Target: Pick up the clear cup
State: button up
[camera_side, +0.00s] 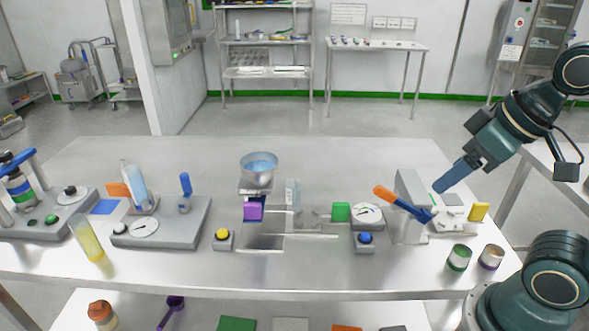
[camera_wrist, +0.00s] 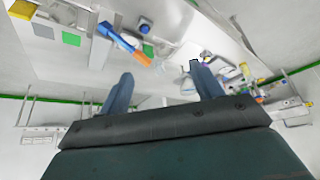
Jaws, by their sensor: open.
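A small clear cup (camera_side: 293,192) appears to stand upright on the steel table (camera_side: 330,160), right of the metal bowl. It is see-through and faint, so its outline is hard to make out. My gripper (camera_side: 440,187) is in the air at the right of the side view, well right of the cup, pointing down and left. Its two blue fingers overlap there. In the wrist view, my gripper (camera_wrist: 163,85) shows its fingers spread apart with nothing between them. I cannot pick out the cup surely in the wrist view.
A metal bowl (camera_side: 259,168) stands above a purple block (camera_side: 253,209). A green block (camera_side: 340,211), a dial (camera_side: 367,215) and an orange-and-blue handle (camera_side: 402,203) lie between cup and gripper. Two small tins (camera_side: 459,257) (camera_side: 491,257) stand front right. The table's back is clear.

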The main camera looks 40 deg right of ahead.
jog(key=w, duration=0.1)
jog(key=n+g+y, duration=0.3)
jog(key=n, duration=0.7)
send_over(293, 192)
jog(key=d, duration=0.2)
jog(key=f, duration=2.4)
jog(key=shift+w+d+f, duration=0.2)
jog(key=shift+f, duration=0.15)
jog(key=shift+w+a+f, duration=0.1)
jog(key=shift+w+f, duration=0.05)
jog(key=shift+f, duration=0.3)
